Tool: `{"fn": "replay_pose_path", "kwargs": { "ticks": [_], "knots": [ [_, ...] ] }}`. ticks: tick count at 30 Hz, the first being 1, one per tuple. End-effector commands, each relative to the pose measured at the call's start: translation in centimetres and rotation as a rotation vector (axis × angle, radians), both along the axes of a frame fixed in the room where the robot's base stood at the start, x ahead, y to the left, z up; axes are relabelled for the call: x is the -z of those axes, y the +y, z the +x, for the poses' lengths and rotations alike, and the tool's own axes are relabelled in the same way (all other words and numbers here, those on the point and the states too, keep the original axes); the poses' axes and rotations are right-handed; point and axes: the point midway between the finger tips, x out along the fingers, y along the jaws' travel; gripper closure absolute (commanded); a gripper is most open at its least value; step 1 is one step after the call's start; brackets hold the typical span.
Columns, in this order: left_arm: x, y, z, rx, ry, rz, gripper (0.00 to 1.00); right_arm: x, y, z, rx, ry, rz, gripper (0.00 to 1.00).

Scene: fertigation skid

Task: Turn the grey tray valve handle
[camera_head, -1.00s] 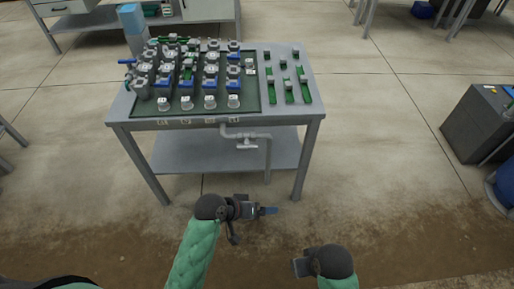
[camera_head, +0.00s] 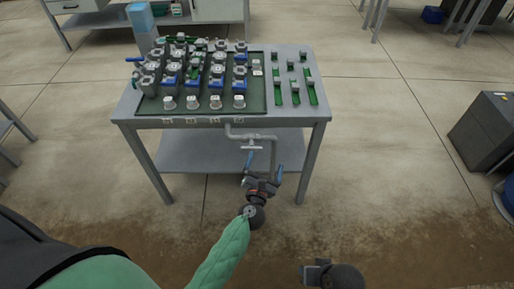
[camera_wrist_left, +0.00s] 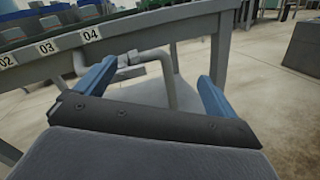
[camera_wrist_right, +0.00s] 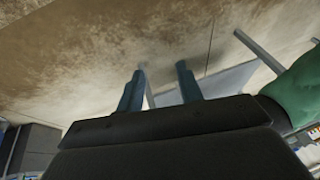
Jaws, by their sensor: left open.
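The grey tray valve handle (camera_head: 252,148) is a small bar on the grey drain pipe (camera_head: 238,133) under the front edge of the tray table. In the left wrist view the handle (camera_wrist_left: 133,72) shows between my fingers, close to the left finger, which hides part of it. My left gripper (camera_head: 263,168) is open and empty, just below and in front of the handle, pointing at it. It does not appear to touch it. My right gripper (camera_wrist_right: 161,70) is open and empty, low in front of the table; its fingers are hardly visible in the head view.
The table (camera_head: 318,112) carries a dark green tray (camera_head: 258,103) with several valves and fittings. A lower shelf (camera_head: 195,160) and table legs lie behind the pipe. A dark grey box (camera_head: 485,135) stands at the right. The floor in front is clear.

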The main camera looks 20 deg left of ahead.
Motion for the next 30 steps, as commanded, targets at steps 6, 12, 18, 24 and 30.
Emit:
{"fn": "replay_pose_path", "kwargs": {
  "ticks": [6,12,18,24,30],
  "knots": [
    [0.9,4.2,-0.6,-0.217,0.009,-0.283,0.05,-0.2,0.1,0.4,0.006,-0.022,0.009,0.64],
    [0.9,4.8,-0.7,-0.243,-0.009,-0.382,0.05,-0.2,0.1,0.4,0.006,-0.024,0.010,0.64],
    [0.7,5.2,0.8,-0.241,-0.011,-0.389,0.05,-0.8,-0.3,0.3,0.010,-0.015,0.000,0.64],
    [0.7,5.9,3.5,-0.240,-0.011,-0.388,0.05,-1.7,-1.1,0.1,0.014,0.005,-0.019,0.64],
    [0.8,6.6,5.7,-0.239,-0.011,-0.388,0.05,-2.3,-1.8,-0.1,0.020,0.021,-0.035,0.64]
  ]
}}
